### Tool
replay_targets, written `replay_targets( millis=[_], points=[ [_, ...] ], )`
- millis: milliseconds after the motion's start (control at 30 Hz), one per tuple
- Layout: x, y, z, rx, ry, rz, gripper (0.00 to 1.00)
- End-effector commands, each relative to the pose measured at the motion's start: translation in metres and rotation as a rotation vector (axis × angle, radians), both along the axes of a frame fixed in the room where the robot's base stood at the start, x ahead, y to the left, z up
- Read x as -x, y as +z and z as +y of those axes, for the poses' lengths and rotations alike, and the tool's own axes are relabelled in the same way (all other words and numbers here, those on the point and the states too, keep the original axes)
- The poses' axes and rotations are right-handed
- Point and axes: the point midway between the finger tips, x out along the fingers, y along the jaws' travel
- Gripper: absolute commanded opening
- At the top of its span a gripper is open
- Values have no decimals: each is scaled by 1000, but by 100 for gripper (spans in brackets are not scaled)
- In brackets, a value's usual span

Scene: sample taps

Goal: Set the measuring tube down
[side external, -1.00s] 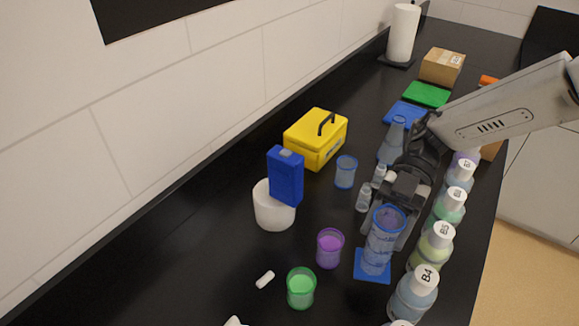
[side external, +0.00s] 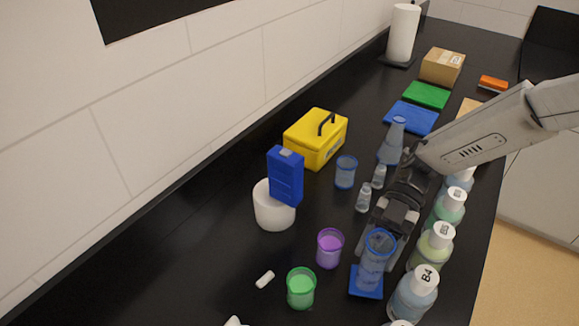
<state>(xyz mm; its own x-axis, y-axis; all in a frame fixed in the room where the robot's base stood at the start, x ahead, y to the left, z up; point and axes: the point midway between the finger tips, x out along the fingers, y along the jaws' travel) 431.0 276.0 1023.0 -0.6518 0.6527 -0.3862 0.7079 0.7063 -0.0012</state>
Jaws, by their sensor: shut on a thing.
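The measuring tube (side external: 372,268) is a clear blue graduated cylinder with a square blue base (side external: 366,283). It stands upright at the front of the black counter, between the purple cup and the labelled bottles. My gripper (side external: 380,245) is shut on the tube from behind, at its upper part. The fingers are partly hidden by the tube and the gripper body. The base looks at or very near the counter top; I cannot tell whether it touches.
A purple cup (side external: 330,248) and a green cup (side external: 300,288) stand to the left. Labelled bottles (side external: 413,296) line the right edge closely. Small vials (side external: 364,198), a blue cup (side external: 345,172) and a flask (side external: 393,142) stand behind. A white stirring bar (side external: 265,279) lies at front left.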

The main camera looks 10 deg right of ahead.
Motion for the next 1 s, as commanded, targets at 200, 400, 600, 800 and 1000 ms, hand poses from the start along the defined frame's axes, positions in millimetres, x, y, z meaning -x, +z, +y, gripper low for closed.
replay_targets(
  millis=[200,400,600,800,1000],
  points=[
    [0,0,0,0,0,0,0],
    [0,-1,0,0,0,0,0],
    [0,-3,0,-1,0,1,0],
    [0,-6,0,-1,0,1,0],
    [0,-8,0,-1,0,0,0]
  ],
)
